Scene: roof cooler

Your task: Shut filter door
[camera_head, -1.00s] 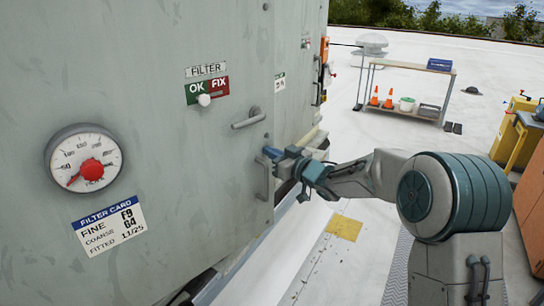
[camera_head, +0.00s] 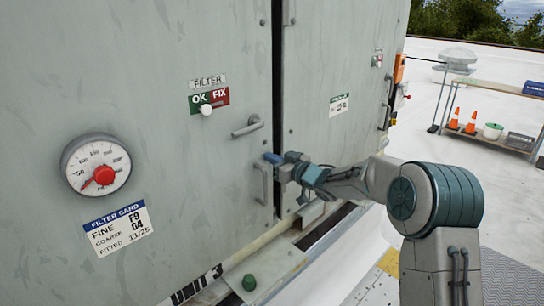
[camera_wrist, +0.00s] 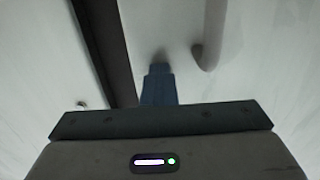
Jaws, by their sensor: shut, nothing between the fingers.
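The filter door (camera_head: 140,215) is the large grey panel with a FILTER label (camera_head: 208,82), stretching across the left of the head view. It stands close to in line with the neighbouring panel, with a dark gap (camera_head: 278,60) along its right edge. A lever handle (camera_head: 248,127) sits near that edge, above a vertical pull handle (camera_head: 263,184). My gripper (camera_head: 272,158) is shut and empty at the door's right edge, by the top of the pull handle. In the wrist view, its blue fingertips (camera_wrist: 158,84) are at the pale door face, beside a handle (camera_wrist: 206,42); contact is hard to tell.
A gauge (camera_head: 97,165), a filter card (camera_head: 118,228) and a green and red OK/FIX plate (camera_head: 209,101) are on the door. A ledge with a green knob (camera_head: 249,282) lies below. A shelf with cones (camera_head: 470,122) stands far right on open roof.

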